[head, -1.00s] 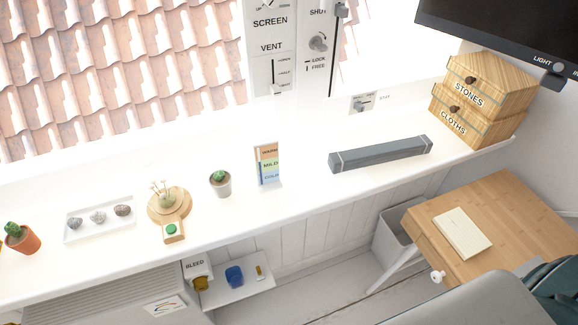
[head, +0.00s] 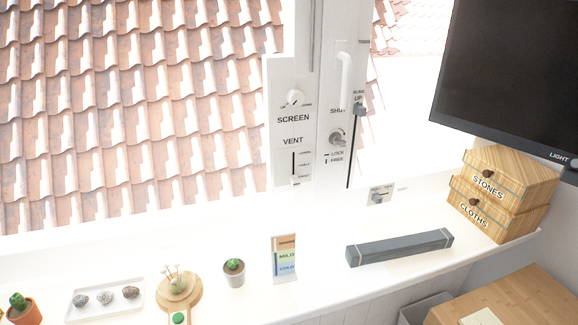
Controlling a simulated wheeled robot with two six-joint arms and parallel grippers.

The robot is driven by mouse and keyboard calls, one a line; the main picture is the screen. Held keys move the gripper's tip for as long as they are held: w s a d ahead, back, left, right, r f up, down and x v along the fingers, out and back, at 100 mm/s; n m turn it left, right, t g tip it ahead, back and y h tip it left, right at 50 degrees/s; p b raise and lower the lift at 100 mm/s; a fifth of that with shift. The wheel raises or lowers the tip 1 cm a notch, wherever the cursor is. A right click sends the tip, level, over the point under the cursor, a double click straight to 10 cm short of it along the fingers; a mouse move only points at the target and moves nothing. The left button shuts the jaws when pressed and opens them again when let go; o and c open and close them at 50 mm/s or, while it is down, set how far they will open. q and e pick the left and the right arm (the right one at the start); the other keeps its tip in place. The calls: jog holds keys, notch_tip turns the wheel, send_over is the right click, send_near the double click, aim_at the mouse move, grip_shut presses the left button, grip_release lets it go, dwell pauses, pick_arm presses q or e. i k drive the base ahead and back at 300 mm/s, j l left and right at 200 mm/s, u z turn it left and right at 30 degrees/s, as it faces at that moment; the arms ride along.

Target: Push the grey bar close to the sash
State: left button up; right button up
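The grey bar (head: 400,248) is a long grey block with a pale band near each end. It lies on the white window sill (head: 330,292), slightly slanted, its right end farther back. A strip of bare sill lies between it and the window. The window sash (head: 342,130) stands behind the sill, with a white handle (head: 345,80) and a knob marked LOCK and FREE (head: 337,138). Neither of my grippers is in the head view.
A small card marked MILD (head: 285,258) and a potted cactus (head: 233,272) stand left of the bar. Wooden boxes marked STONES (head: 508,178) and CLOTHS (head: 490,212) are stacked to its right. A small stay fitting (head: 380,195) sits behind the bar. A dark screen (head: 510,75) hangs above.

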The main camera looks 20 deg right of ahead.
aim_at(356, 255)
jog(key=z, duration=1.3)
